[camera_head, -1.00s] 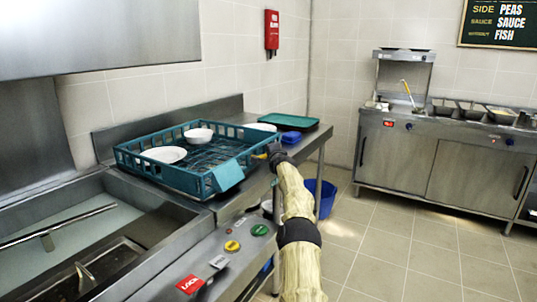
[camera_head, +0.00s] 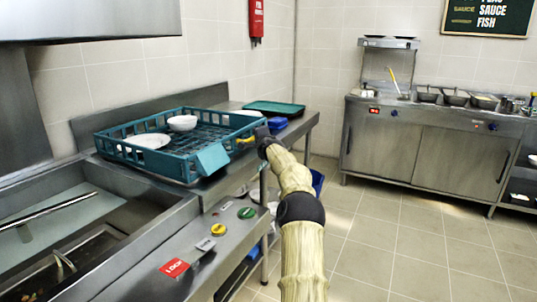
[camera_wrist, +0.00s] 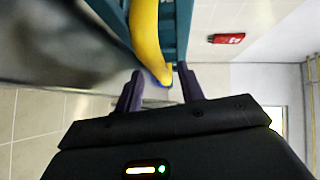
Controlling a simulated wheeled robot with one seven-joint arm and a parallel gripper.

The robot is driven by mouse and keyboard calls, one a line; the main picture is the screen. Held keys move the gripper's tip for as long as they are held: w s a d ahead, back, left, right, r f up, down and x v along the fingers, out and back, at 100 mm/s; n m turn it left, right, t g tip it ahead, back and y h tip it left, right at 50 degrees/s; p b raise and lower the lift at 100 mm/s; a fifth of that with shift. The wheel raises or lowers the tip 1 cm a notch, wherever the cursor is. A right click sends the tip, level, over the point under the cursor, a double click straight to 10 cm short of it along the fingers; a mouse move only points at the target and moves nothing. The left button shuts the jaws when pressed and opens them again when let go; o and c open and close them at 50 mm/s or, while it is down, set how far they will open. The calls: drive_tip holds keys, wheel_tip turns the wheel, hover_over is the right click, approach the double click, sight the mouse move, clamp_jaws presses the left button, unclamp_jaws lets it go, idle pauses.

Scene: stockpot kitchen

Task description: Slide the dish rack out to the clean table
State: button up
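The dish rack (camera_head: 160,166) is a teal open basket on the steel counter beside the sink. It holds a white plate (camera_head: 147,141) and a white bowl (camera_head: 182,123). A yellow handle-like piece (camera_head: 246,140) is at its right end; it shows large in the wrist view (camera_wrist: 146,35). My gripper (camera_head: 264,138) is at that right end. In the wrist view my gripper (camera_wrist: 160,86) has its two fingers apart, with the yellow piece's tip between or just beyond them. Contact cannot be told. The clean table (camera_head: 298,127) is the steel surface right of the rack.
A green tray (camera_head: 275,108) and a blue container (camera_head: 277,123) lie behind the rack's right end. The sink (camera_head: 60,215) is at left. A control panel with a red label (camera_head: 174,267) is in front. Open floor (camera_head: 390,235) is at right, before a steel cooking counter (camera_head: 420,155).

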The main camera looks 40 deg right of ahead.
drive_tip(key=shift+v, duration=0.8)
drive_tip(key=b+v, duration=0.4)
drive_tip(key=v, duration=0.9)
drive_tip(key=shift+w, duration=0.1)
